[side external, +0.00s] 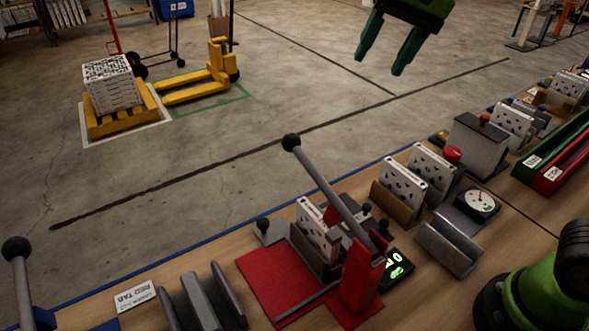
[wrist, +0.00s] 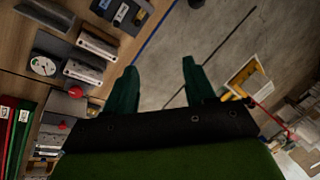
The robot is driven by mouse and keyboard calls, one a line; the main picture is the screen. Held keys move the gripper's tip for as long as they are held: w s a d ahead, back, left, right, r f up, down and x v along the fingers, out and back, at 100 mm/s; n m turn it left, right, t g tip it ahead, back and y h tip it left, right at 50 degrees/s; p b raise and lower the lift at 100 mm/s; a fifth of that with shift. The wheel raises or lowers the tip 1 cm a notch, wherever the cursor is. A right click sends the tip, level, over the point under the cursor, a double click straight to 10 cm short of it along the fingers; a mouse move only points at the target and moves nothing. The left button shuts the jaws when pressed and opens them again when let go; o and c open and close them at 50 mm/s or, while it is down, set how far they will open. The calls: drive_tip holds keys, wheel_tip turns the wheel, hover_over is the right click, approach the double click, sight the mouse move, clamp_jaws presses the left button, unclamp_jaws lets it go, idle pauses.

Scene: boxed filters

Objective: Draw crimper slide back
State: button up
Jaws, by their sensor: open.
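The red crimper (side external: 362,281) stands on a red base plate (side external: 272,278) on the bench in the side external view. Its long grey lever (side external: 322,186) slants up and left to a black ball knob (side external: 291,142). A white boxed filter (side external: 312,228) stands upright in the grey holder beside the lever. Small black knobs (side external: 262,225) sit around it; I cannot tell which belongs to the slide. My gripper (side external: 380,64) is open and empty, high above and apart from the crimper. Its two green fingers also show in the wrist view (wrist: 160,66), where I cannot make out the crimper.
More filters (side external: 404,172) stand in holders to the right, near a dial gauge (side external: 479,201) and an empty grey cradle (side external: 447,248). Green and red bins (side external: 566,166) lie at far right. A second ball-topped lever (side external: 16,250) stands at left. Open floor lies beyond the bench.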

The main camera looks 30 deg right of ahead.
drive_tip(key=w+a+f+m+g+h, duration=0.1)
drive_tip(key=w+a+f+m+g, duration=0.15)
drive_tip(key=w+a, duration=0.5)
drive_tip(key=m+h, duration=0.1)
drive_tip(key=m, duration=0.2)
hover_over(262, 222)
wheel_tip(262, 222, down, 6)
drive_tip(key=shift+g, duration=0.25)
wheel_tip(262, 222, down, 25)
drive_tip(key=shift+d+f, duration=0.1)
drive_tip(key=shift+f, duration=0.05)
drive_tip(key=shift+c, duration=0.5)
clamp_jaws()
